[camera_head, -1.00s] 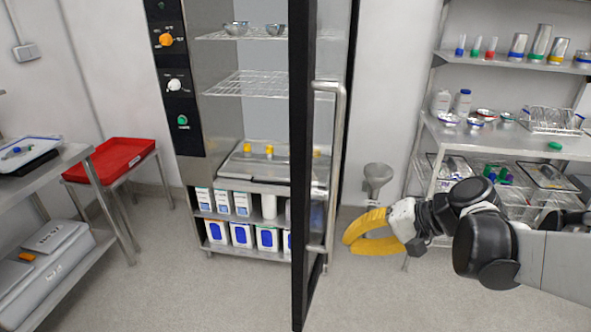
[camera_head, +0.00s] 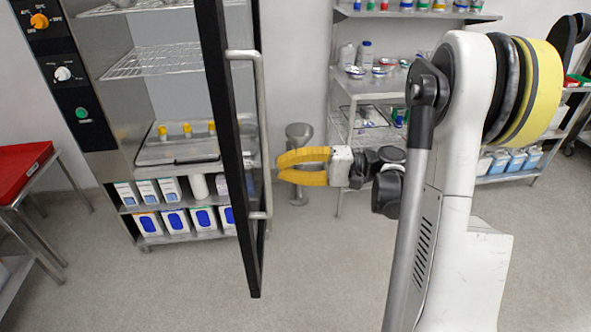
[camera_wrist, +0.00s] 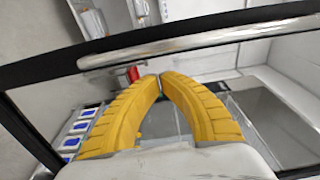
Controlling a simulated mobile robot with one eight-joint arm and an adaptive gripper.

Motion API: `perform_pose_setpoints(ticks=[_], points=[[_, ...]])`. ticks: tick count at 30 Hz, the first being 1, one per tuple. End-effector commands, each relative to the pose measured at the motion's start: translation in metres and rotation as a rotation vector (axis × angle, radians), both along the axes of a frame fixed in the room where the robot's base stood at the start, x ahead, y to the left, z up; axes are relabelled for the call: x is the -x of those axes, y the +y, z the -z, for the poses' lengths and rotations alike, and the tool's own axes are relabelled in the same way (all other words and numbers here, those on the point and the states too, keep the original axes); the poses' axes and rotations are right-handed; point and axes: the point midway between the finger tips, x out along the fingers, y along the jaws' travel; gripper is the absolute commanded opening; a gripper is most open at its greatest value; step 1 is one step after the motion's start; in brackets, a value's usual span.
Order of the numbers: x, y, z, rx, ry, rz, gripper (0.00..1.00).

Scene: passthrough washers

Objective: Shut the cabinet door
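The cabinet door (camera_head: 226,140) stands open, seen nearly edge-on in the head view, with a black frame and a glass pane. Its long steel handle (camera_head: 264,130) runs vertically on the right side of the door. My gripper (camera_head: 279,168), with yellow fingers, is just right of the handle and points left at it. In the wrist view, the fingertips (camera_wrist: 160,78) almost meet with nothing between them. There the handle (camera_wrist: 200,42) and the dark door frame (camera_wrist: 40,68) cross ahead of the fingers. I cannot tell whether the fingers touch the door.
The cabinet (camera_head: 105,110) holds wire shelves, with white boxes (camera_head: 180,220) below. A red tray (camera_head: 18,168) on a stand is at the left. A metal shelf rack (camera_head: 360,88) stands behind my arm. The floor in front of the door is clear.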

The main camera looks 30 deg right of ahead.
Motion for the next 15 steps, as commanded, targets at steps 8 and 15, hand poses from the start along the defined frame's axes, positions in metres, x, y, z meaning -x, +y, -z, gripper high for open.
perform_pose_setpoints(ticks=[8, 15], points=[[-0.023, 0.050, 0.002, 0.001, 0.000, -0.004, 0.00], [-0.032, 0.067, 0.001, 0.001, 0.000, 0.000, 0.00]])
